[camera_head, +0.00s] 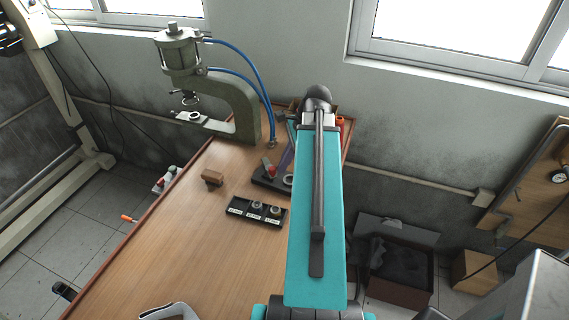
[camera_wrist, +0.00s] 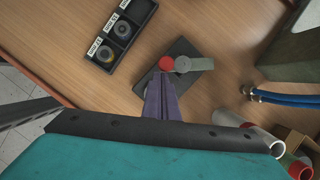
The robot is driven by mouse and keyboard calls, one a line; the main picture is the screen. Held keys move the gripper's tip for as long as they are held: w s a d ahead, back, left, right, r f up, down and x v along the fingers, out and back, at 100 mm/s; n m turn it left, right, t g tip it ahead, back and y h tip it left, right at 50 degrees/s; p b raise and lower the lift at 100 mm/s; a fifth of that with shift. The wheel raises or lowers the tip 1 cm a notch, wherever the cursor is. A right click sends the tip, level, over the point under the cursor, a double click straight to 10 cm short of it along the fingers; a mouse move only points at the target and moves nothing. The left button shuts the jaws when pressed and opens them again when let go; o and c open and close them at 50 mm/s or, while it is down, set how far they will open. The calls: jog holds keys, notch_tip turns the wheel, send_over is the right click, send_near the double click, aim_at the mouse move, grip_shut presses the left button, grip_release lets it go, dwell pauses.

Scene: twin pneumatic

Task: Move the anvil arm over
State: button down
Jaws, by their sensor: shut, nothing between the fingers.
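A dark base plate (camera_wrist: 183,82) lies on the wooden table. A short grey arm (camera_wrist: 200,64) with a round end lies across it, beside a red round knob (camera_wrist: 166,63); I take this for the anvil arm. In the head view the red knob (camera_head: 268,166) shows left of my arm, and the base is partly hidden by it. My gripper (camera_wrist: 160,80) has purple fingers, shut and empty, with their tips close to the red knob. I cannot tell whether they touch it. My gripper also shows in the head view (camera_head: 283,160).
A grey press (camera_head: 235,97) with blue hoses stands at the table's back left. A black tray (camera_head: 257,212) with labelled compartments and rings lies in front of the base. A brown block (camera_head: 212,178) sits left of it. The front of the table (camera_head: 190,255) is mostly clear.

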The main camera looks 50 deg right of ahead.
jog(key=s+d, duration=0.1)
jog(key=s+d+p, duration=0.1)
jog(key=s+d, duration=0.1)
jog(key=shift+d+r, duration=0.1)
jog(key=shift+r, duration=0.1)
jog(key=b+v, duration=0.2)
jog(key=v, duration=0.7)
jog(key=shift+r, duration=0.3)
jog(key=shift+s, duration=0.1)
jog(key=shift+s, duration=0.1)
dwell(0.4)
